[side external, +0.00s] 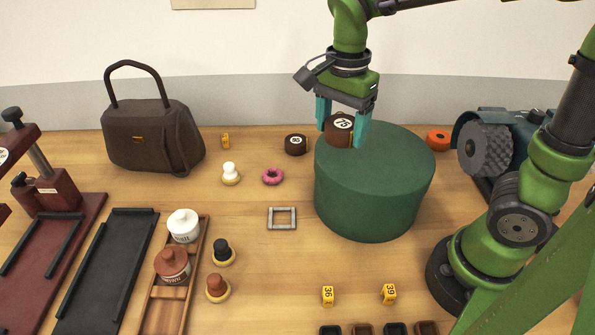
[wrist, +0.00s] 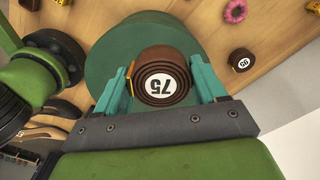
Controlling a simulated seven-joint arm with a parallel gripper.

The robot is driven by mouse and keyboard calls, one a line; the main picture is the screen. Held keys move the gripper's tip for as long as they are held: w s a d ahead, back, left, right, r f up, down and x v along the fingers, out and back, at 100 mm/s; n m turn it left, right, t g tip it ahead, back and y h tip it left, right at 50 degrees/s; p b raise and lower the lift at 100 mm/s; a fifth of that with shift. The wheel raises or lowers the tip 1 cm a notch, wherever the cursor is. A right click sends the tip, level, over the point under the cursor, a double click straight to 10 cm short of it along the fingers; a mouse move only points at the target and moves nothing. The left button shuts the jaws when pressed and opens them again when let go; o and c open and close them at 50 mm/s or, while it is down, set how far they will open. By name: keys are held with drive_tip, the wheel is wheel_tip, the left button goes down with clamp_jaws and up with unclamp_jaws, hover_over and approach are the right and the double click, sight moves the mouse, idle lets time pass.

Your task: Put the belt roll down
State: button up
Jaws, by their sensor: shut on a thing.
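The belt roll (side external: 338,129) is a brown coil with a white disc marked 75. It also shows in the wrist view (wrist: 161,68), upside down. My gripper (side external: 343,123) has its teal fingers on either side of the roll and is shut on it. In the wrist view my gripper (wrist: 162,88) has the roll between its fingers. The roll is over the green round drum (side external: 372,205), near its back left edge; I cannot tell whether it touches the top.
A dark roll marked with a number (side external: 295,145) and a pink ring (side external: 272,176) lie left of the drum. An orange roll (side external: 438,140) lies right of it. A small grey frame (side external: 282,218) lies in front left. A brown handbag (side external: 150,135) stands at the back left.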

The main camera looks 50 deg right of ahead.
sight(382, 168)
drive_tip(key=s+d+r+m, duration=0.2)
drive_tip(key=s+d+m, duration=0.3)
drive_tip(key=s+m, duration=0.2)
drive_tip(key=shift+m, duration=0.3)
drive_tip(key=shift+d+f, duration=0.1)
drive_tip(key=shift+f, duration=3.75)
drive_tip(key=shift+f, duration=0.1)
drive_tip(key=o, duration=1.1)
